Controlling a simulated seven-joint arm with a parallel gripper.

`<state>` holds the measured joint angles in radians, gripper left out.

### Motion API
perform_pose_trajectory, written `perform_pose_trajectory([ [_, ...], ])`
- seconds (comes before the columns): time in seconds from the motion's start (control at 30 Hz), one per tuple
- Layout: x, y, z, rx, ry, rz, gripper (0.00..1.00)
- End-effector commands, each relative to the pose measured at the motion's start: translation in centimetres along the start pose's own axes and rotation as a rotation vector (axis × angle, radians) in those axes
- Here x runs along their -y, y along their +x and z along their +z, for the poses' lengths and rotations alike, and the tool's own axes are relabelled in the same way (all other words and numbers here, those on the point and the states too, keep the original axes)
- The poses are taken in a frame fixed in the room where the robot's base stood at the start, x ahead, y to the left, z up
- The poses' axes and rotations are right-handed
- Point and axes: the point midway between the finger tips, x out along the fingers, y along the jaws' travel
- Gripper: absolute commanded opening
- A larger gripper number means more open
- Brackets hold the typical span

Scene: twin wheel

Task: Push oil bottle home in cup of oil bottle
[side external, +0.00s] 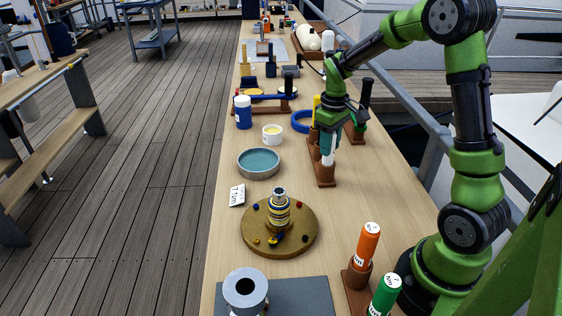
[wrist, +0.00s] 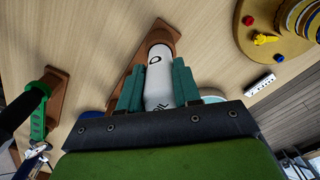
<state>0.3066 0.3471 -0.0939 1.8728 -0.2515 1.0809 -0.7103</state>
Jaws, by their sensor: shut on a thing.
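The white oil bottle (side external: 327,158) is held upright between the green fingers of my gripper (side external: 328,142). In the wrist view the oil bottle (wrist: 157,62) has dark lettering on its side, and the fingers of my gripper (wrist: 156,82) close on it from both sides. The bottle's lower end is over a brown wooden holder (side external: 326,181), whose base also shows in the wrist view (wrist: 122,84). The cup of this holder is mostly hidden by the bottle and fingers. I cannot tell how deep the bottle sits in it.
A brown turntable with a striped cone (side external: 280,213) stands nearer the camera. A teal dish (side external: 258,161), a white cup (side external: 272,133) and a blue ring (side external: 301,122) lie left of my gripper. Orange (side external: 368,243) and green (side external: 385,291) bottles stand near my base. Bench between holder and turntable is clear.

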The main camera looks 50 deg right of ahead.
Motion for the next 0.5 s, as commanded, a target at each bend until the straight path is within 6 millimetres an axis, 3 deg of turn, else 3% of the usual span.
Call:
perform_pose_trajectory([
  [0.47, 0.0, 1.2, 0.0, -0.001, 0.001, 0.0, 0.0],
  [0.5, 0.0, 1.2, 0.0, -0.002, 0.0, 0.0, 0.36],
])
